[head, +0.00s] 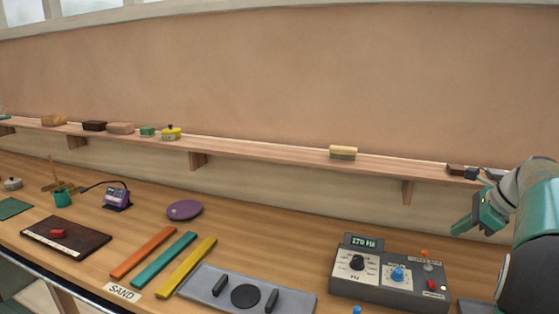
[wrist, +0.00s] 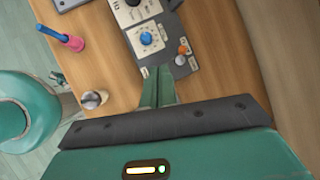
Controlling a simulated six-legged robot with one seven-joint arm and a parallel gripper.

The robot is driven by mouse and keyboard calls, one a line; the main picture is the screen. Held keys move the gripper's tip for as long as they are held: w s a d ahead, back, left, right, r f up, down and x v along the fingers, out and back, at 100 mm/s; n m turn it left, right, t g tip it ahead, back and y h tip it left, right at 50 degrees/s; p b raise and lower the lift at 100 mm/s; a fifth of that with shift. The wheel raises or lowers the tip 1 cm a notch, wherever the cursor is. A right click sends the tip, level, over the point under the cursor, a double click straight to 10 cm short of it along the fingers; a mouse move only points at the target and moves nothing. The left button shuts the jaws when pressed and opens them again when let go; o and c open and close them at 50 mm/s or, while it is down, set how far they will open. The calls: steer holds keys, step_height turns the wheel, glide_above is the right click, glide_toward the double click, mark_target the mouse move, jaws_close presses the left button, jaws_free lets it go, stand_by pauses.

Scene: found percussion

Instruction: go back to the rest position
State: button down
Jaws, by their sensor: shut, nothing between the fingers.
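My gripper (head: 464,226) is at the right of the head view, raised beside the grey control box and in front of the wall below the shelf. Its green fingers are together and empty. In the wrist view the shut fingertips (wrist: 160,82) point toward the edge of the control box (wrist: 155,62), and nothing is held. The control box (head: 388,293) has a display reading about 170 Hz, a black dial, a blue knob, an orange-tipped lever and a red button.
A wooden shelf (head: 270,153) with blocks and a yellow pot (head: 171,132) runs along the wall. Orange, teal and yellow bars (head: 187,267), a grey plate (head: 212,293) and a purple disc (head: 184,210) lie on the bench. A pink-and-blue object (wrist: 62,38) stands near the bench edge.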

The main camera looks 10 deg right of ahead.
steer(key=s+a+n+h, duration=0.15)
steer(key=a+n, duration=0.25)
steer(key=a, duration=0.4)
steer(key=s+a+r+n+g, duration=0.1)
steer(key=s+a+n, duration=0.3)
steer(key=a, duration=0.5)
steer(key=s+a+n, duration=0.2)
steer(key=a+n, duration=0.3)
steer(key=a, duration=0.3)
steer(key=s+a+f+n+h, duration=0.1)
steer(key=s+a+f+n, duration=0.6)
steer(key=s+a+n, duration=0.4)
steer(key=shift+s+a+n+t+h, duration=0.4)
steer(key=shift+s+n, duration=0.25)
steer(key=shift+n, duration=0.15)
